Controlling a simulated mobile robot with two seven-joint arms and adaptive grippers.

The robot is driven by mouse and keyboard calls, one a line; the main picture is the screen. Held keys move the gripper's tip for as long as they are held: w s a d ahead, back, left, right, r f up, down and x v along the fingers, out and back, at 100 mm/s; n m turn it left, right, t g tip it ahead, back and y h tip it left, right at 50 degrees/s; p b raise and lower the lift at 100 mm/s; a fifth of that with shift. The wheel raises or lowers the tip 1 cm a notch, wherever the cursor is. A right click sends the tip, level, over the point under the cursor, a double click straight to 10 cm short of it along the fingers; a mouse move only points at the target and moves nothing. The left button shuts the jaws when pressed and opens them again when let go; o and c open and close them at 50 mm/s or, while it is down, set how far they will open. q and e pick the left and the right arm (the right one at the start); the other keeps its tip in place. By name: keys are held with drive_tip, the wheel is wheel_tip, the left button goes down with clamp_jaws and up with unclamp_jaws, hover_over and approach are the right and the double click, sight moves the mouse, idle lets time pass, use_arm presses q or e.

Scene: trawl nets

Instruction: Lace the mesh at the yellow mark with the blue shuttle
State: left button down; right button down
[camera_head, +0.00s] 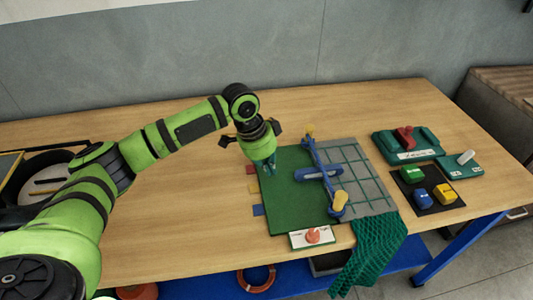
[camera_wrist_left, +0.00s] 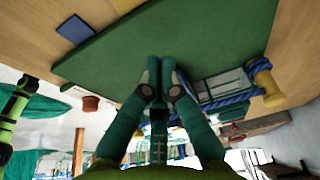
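A long blue piece shaped like a shuttle (camera_head: 318,173) lies across a blue rope (camera_head: 322,162), between the green board (camera_head: 290,205) and the grey grid mesh (camera_head: 368,178). Coloured tabs line the board's left edge: red, yellow (camera_head: 254,188) and blue (camera_head: 258,210); the blue one also shows in the left wrist view (camera_wrist_left: 75,29). I cannot tell whether the yellow tab is the task's mark. My left gripper (camera_head: 267,165) is over the board's far left part, left of the blue piece. In the left wrist view its fingertips (camera_wrist_left: 161,68) are together, with nothing visible between them. My right gripper is out of view.
Yellow posts (camera_head: 340,201) hold the rope's ends. Green netting (camera_head: 370,250) hangs over the front edge. A white stand with a red knob (camera_head: 312,237) is in front. A black tray (camera_head: 440,205) with coloured blocks and a teal block with a red handle (camera_head: 405,140) are right.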

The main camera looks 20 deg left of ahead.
sight(290, 179)
use_arm(q)
drive_tip(key=x, duration=0.3)
drive_tip(key=shift+w+d+f, duration=0.1)
drive_tip(key=shift+d, duration=0.1)
drive_tip(key=shift+w+d+p, duration=0.65)
drive_tip(key=shift+w+d, duration=0.1)
drive_tip(key=shift+d, duration=0.3)
drive_tip(key=shift+w+d, duration=0.3)
drive_tip(key=shift+d, duration=0.15)
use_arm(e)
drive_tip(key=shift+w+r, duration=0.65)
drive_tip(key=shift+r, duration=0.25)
